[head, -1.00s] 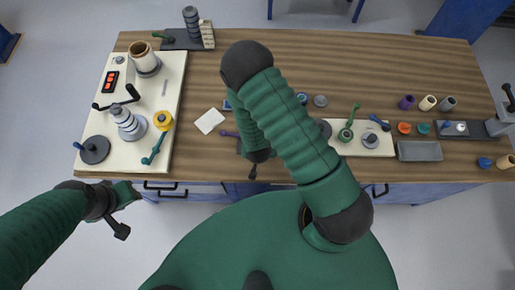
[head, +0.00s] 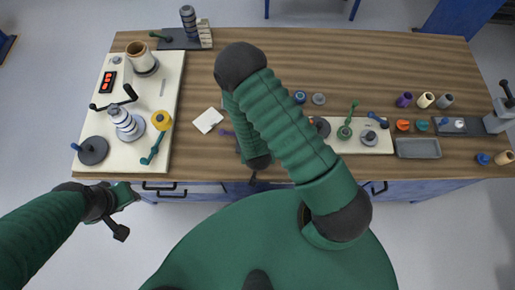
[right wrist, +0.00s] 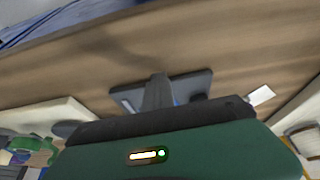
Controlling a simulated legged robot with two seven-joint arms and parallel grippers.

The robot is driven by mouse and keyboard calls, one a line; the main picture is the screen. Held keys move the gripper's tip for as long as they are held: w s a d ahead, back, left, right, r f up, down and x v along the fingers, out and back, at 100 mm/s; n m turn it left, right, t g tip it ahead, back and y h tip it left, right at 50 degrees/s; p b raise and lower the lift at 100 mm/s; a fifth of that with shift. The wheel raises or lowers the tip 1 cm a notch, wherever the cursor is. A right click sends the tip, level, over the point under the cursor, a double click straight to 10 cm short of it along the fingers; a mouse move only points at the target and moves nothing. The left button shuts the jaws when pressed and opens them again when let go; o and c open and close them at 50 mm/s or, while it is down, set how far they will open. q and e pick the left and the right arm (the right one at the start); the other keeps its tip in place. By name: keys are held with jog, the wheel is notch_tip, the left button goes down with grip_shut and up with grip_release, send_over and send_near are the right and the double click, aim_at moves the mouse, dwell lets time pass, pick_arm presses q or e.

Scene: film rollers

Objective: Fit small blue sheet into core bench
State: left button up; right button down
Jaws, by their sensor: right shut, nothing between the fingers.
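My right gripper (head: 253,177) hangs from the bent right arm over the near middle of the table. In the right wrist view its dark fingers (right wrist: 160,88) are shut and empty, in front of a dark grey plate (right wrist: 196,82). A small blue patch (right wrist: 178,101) shows beside the fingers; I cannot tell whether it is the small blue sheet. The plate is mostly hidden by my arm in the head view. I cannot tell which fixture is the core bench. My left gripper (head: 124,203) is off the table's front left edge, its fingers unclear.
A white card (head: 207,120) lies left of my right arm. A cream panel (head: 172,82) with a crank, rollers and a yellow-topped tool fills the left. A cream board (head: 374,144), a grey tray (head: 418,148) and several coloured cylinders are right. The back middle of the table is clear.

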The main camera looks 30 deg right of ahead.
jog(key=shift+s+a, duration=0.15)
jog(key=shift+a, duration=0.1)
jog(key=c, duration=2.2)
grip_release()
jog(key=c, duration=1.7)
grip_release()
jog(key=shift+d, duration=0.1)
jog(key=shift+o, duration=0.5)
jog(key=o, duration=0.3)
notch_tip(320, 180, up, 7)
jog(key=p, duration=0.6)
